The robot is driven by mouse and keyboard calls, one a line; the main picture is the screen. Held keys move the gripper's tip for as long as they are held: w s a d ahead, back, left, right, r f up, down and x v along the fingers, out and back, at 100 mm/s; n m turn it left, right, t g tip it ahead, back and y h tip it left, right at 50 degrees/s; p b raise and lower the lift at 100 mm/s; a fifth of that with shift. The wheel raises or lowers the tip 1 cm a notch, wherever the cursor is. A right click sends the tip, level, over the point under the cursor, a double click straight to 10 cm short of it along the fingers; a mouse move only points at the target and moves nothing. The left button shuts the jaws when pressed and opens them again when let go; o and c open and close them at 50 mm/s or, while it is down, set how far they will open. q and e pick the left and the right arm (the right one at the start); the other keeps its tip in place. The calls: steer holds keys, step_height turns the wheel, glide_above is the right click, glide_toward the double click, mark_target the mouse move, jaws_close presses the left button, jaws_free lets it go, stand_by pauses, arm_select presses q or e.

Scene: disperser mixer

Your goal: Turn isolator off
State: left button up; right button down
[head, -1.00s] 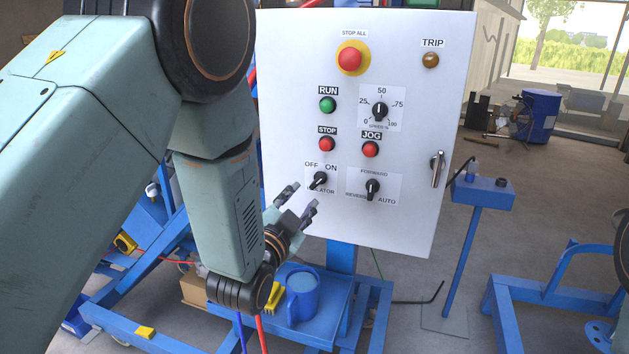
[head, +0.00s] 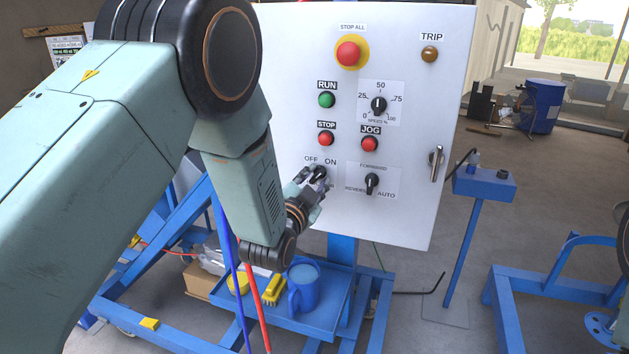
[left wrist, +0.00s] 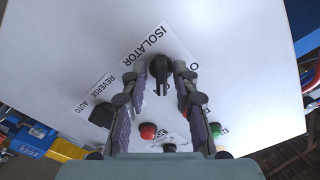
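The isolator switch (head: 319,172) is a black rotary knob low on the left of the white control panel (head: 420,120), below the OFF and ON labels. In the left wrist view the knob (left wrist: 160,70) sits beside the word ISOLATOR. My left gripper (head: 316,183) is at the panel, its fingers partly covering the knob and label in the head view. In the left wrist view its two fingers (left wrist: 160,80) are spread on either side of the knob, with a visible gap on each side. Which label the knob points to is hard to tell. My right gripper is not in view.
The forward/reverse/auto knob (head: 372,184) is close on the right. The red STOP button (head: 326,139) and JOG button (head: 370,144) are just above. Below stands a blue tray (head: 325,322) with a blue mug (head: 302,287) and a yellow brush (head: 274,290).

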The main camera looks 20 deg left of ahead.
arm_select(q)
steer(key=shift+a, duration=0.25)
steer(key=shift+c, duration=0.7)
steer(key=shift+s, duration=0.15)
steer(key=shift+c, duration=0.7)
steer(key=shift+r, duration=0.1)
steer(key=shift+c, duration=0.9)
steer(key=shift+d, duration=0.35)
jaws_close()
steer(key=shift+a+r, duration=0.1)
steer(key=shift+a, duration=0.1)
